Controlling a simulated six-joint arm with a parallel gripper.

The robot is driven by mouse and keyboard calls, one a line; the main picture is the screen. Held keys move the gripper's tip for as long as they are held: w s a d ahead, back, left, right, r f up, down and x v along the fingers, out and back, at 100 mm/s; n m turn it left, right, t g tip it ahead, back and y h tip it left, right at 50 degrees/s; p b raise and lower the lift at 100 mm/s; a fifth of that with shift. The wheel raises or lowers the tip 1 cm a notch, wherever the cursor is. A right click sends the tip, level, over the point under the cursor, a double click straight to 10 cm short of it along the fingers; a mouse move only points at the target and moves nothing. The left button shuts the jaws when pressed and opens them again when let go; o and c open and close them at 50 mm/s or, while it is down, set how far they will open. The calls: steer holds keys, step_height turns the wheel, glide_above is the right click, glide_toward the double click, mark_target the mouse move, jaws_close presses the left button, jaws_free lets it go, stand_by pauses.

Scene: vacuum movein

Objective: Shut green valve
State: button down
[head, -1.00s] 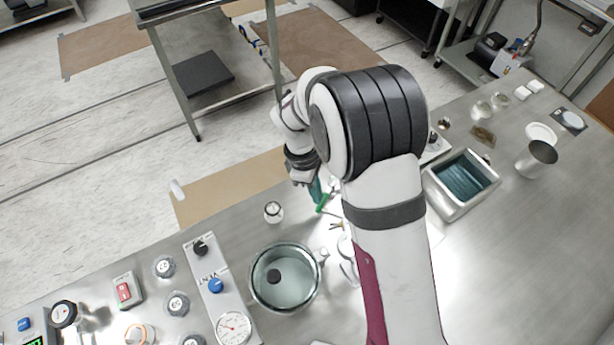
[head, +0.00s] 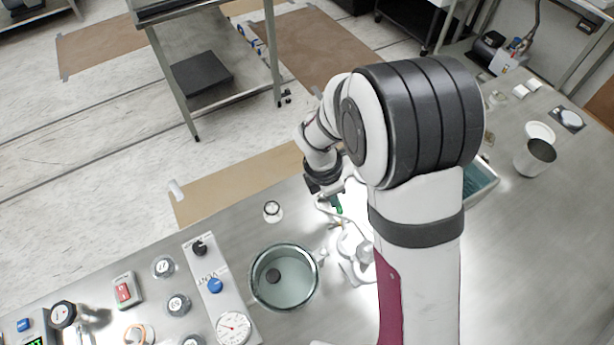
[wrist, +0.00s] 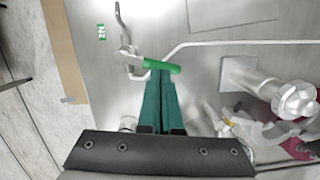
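The green valve handle (wrist: 162,65) shows in the wrist view as a bright green lever lying crosswise, its left end at a metal valve body (wrist: 130,60) on a thin pipe. A small green "N2" tag (wrist: 101,32) is beside it. My gripper (wrist: 161,78) has two teal fingers side by side with only a thin line between them. Their tips reach the lever's near side; whether they touch it I cannot tell. In the head view my gripper (head: 334,198) is low beside the arm, with a bit of green visible and the valve mostly hidden.
A glass vessel (head: 254,287) stands left of my arm, with a small jar (head: 272,211) behind it. The vent panel (head: 226,305) and several knobs are further left.

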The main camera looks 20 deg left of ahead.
steer(key=shift+w+a, duration=0.4)
steer(key=shift+w, duration=0.4)
steer(key=s+a+r, duration=0.3)
steer(key=a+r, duration=0.1)
steer(key=r, duration=0.8)
steer(key=shift+a, duration=0.15)
